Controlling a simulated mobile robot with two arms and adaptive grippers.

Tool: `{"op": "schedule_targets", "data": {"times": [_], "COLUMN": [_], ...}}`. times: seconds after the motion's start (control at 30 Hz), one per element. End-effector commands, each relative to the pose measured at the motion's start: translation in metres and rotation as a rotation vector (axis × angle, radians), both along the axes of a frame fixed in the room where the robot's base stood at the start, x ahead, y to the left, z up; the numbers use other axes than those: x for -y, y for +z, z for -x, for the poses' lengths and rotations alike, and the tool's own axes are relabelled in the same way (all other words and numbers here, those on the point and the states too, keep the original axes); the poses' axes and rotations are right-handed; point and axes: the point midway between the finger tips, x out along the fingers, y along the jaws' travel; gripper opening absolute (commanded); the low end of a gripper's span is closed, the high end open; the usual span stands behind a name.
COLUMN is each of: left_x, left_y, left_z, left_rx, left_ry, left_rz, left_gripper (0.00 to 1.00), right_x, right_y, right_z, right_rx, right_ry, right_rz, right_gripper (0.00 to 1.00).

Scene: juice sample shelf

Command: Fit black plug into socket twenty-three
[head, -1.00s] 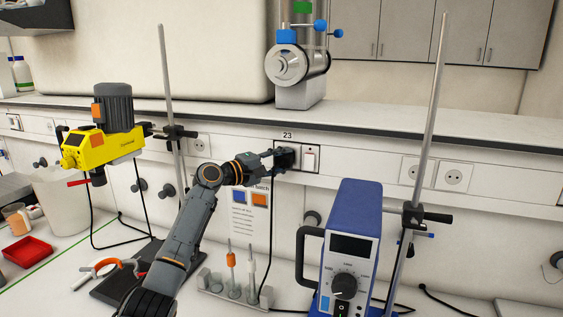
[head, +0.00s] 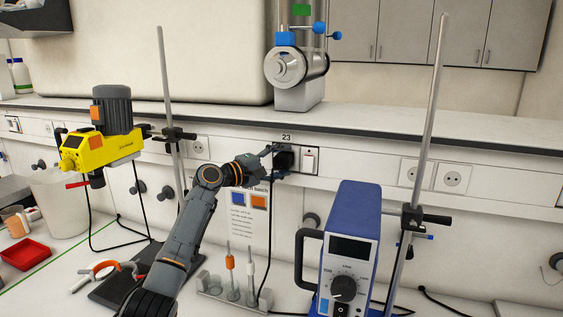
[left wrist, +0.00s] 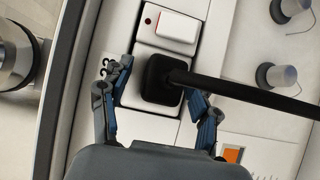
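The black plug (head: 286,159) sits at the wall socket under the label 23 (head: 286,138), and its face is against the socket plate. The left wrist view shows the plug (left wrist: 160,80) head-on, with its thick black cable (left wrist: 245,92) running off to the right. My left gripper (head: 272,163) is just left of the plug. Its fingers (left wrist: 160,92) are spread on either side of the plug in the wrist view, with a visible gap on the left side. The plug hides the socket's holes. My right gripper is not in view.
A white switch (head: 310,160) with a red mark is right of the plug. A blue power unit (head: 350,240) and a metal stand (head: 432,120) are at the right. A yellow stirrer (head: 100,150) is at the left. A small rack (head: 235,292) stands below my arm.

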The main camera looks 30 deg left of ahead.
Motion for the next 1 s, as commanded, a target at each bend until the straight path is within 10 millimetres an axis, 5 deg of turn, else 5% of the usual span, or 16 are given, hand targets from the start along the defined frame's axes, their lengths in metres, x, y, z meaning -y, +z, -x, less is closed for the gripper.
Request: {"op": "schedule_targets", "data": {"times": [0.27, 0.7, 1.0], "left_x": [-0.005, -0.035, -0.042], "left_y": [-0.002, -0.002, 0.000], "left_z": [0.012, 0.094, 0.113], "left_rx": [-0.003, -0.003, 0.000], "left_ry": [-0.001, -0.001, -0.001], "left_rz": [-0.001, 0.000, 0.000], "left_gripper": [0.61, 0.61, 0.61], "right_x": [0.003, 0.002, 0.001], "right_y": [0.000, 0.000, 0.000], "right_z": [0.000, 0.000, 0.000], "right_rx": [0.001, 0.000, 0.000], "right_ry": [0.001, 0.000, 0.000], "right_rz": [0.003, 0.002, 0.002], "right_gripper": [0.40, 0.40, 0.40]}}
